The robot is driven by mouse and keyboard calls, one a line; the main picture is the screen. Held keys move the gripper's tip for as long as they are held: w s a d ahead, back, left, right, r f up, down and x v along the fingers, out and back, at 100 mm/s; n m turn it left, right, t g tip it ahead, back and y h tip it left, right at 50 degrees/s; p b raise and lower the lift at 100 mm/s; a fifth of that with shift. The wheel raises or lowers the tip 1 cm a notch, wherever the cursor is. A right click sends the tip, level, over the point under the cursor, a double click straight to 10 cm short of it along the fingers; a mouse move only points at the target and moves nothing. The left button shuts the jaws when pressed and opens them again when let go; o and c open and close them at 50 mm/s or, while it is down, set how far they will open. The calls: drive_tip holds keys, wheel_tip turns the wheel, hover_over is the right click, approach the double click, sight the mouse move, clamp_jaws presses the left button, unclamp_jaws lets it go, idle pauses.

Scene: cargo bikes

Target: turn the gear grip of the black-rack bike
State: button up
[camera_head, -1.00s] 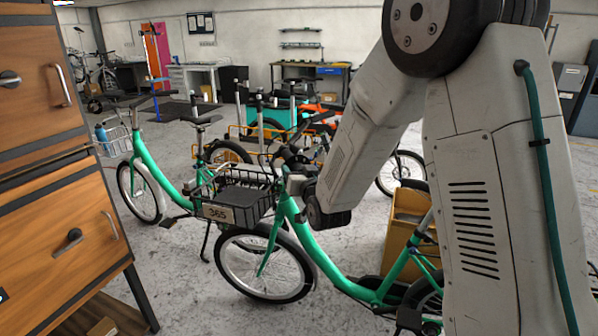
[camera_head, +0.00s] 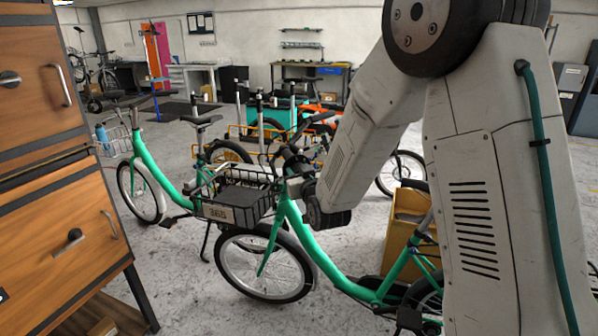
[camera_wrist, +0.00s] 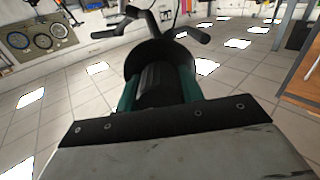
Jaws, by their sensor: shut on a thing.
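The black-rack bike is the near green bike (camera_head: 312,245), with a black front rack (camera_head: 240,200) carrying a "365" plate. Its dark handlebar (camera_head: 290,157) is partly covered by my arm in the head view. In the wrist view, my gripper (camera_wrist: 158,88) has its teal fingers on either side of a ribbed black grip (camera_wrist: 155,78) and is shut on it. A wide dark round shape lies just beyond the grip. In the head view, the fingers are mostly hidden by the wrist.
A second green bike (camera_head: 150,160) with a wire basket stands behind to the left. A wooden drawer cabinet (camera_head: 50,220) fills the left edge. A yellow-brown box (camera_head: 400,235) stands behind the near bike. Bare floor (camera_head: 175,275) lies between cabinet and front wheel.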

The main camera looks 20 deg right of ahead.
drive_tip(key=n, duration=0.5)
drive_tip(key=shift+n, duration=0.6)
drive_tip(key=o, duration=1)
drive_tip(key=s, duration=0.8)
